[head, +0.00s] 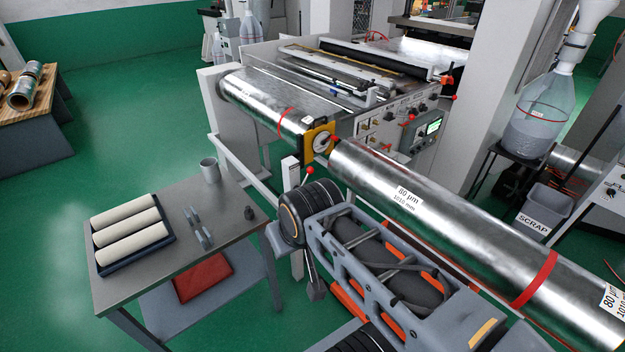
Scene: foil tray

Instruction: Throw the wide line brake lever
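A short lever with a red ball knob (309,170) stands at a pale post (290,173), just below the yellow bracket at the near end of the long foil roll. It leans up to the right. Whether it is the wide line brake lever cannot be read from any label. My arm reaches in from the lower right, and its dark wrist joint is just below the knob in the picture. My gripper (316,291) seems to hang below that joint, small and partly hidden. Its fingers cannot be made out, and it appears apart from the lever.
The long foil roll (450,225), labelled 80 µm 1010 mm, runs to the lower right behind my arm. A grey bench (190,195) with a tray of pale rolls (131,227) and a cup (209,170) stands left. Other red knobs (454,97) sit on the machine. Green floor is open at left.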

